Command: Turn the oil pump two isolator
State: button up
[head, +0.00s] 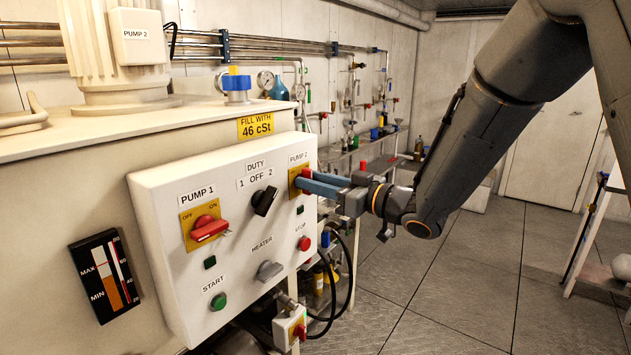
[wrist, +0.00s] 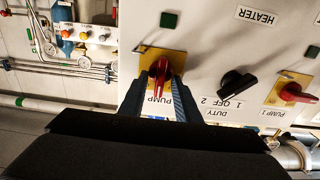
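The pump 2 isolator is a red rotary handle on a yellow plate, at the right end of the white control panel in the head view (head: 306,171). My gripper (head: 303,184) reaches in from the right, its blue-grey fingers at this plate and covering much of the handle. In the wrist view, which is upside down, the red handle (wrist: 159,70) points along the picture's vertical. My gripper (wrist: 158,88) has one finger on each side of it. The fingers look apart, with some panel showing beside the handle; contact cannot be made out.
The panel also carries the red pump 1 isolator (head: 208,229), black duty switch (head: 265,200), grey heater knob (head: 269,270), green start button (head: 218,301) and red stop button (head: 303,243). Hoses (head: 348,270) hang below right. Open floor (head: 450,285) lies right of the panel.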

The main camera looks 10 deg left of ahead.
jog(key=shift+c, duration=0.2)
grip_shut()
jog(key=shift+b, duration=0.3)
jog(key=n+b, duration=1.2)
jog(key=f+n+b, duration=0.1)
jog(key=n+b, duration=0.4)
jog(key=b, duration=0.2)
jog(key=shift+s+a+n, duration=0.2)
jog(key=shift+s+n, duration=0.2)
